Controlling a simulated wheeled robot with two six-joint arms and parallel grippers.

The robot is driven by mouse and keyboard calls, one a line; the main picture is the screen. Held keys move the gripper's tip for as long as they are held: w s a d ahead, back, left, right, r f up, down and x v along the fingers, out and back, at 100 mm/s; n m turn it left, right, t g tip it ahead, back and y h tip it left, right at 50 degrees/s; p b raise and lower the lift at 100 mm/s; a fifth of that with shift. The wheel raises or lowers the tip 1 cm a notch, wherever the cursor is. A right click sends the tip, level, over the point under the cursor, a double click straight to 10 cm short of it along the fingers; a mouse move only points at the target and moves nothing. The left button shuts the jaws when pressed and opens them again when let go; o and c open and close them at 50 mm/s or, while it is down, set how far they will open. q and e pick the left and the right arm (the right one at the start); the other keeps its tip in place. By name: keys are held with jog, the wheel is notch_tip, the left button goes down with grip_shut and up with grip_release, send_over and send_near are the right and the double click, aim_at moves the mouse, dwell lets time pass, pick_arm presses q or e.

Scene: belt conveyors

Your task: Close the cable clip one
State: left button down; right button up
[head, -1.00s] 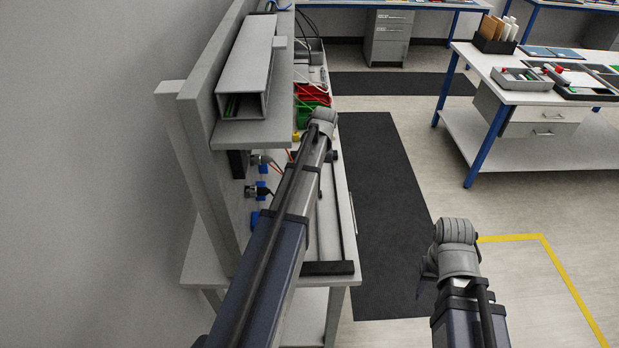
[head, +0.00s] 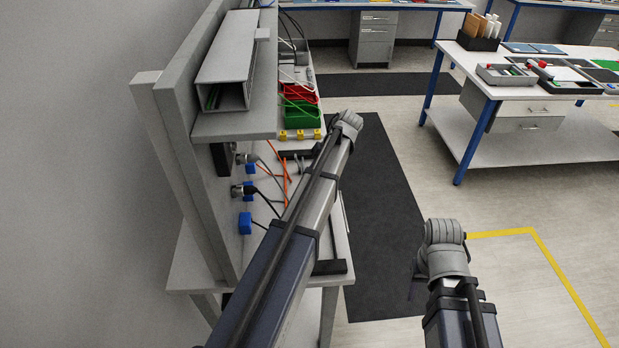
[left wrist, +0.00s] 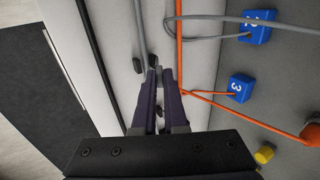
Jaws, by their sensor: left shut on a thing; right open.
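Blue numbered clips sit along the bench. The left wrist view shows clip 2 (left wrist: 257,27), with a grey cable loop at it, and clip 3 (left wrist: 241,88). No clip marked one can be read. In the head view, blue blocks (head: 245,222) show on the bench's left side, their numbers unreadable. My left gripper (left wrist: 147,68) has its fingertips close together around a thin grey cable (left wrist: 140,28), left of the clips and apart from them. In the head view my own arm hides it. My right gripper (head: 416,284) is open over the floor, mostly hidden by its wrist.
An orange cable (left wrist: 179,50) runs beside my left fingers. A yellow knob (left wrist: 265,154) is at lower right. A grey shelf (head: 235,125) overhangs the bench's left side. Green (head: 301,114) and red bins stand farther back. The floor right of the bench is clear.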

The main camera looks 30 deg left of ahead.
pick_arm(q)
jog(key=c, duration=1)
grip_release()
jog(key=shift+o, duration=0.2)
jog(key=p+v, duration=0.7)
jog(key=v, duration=0.1)
jog(key=shift+f, duration=0.1)
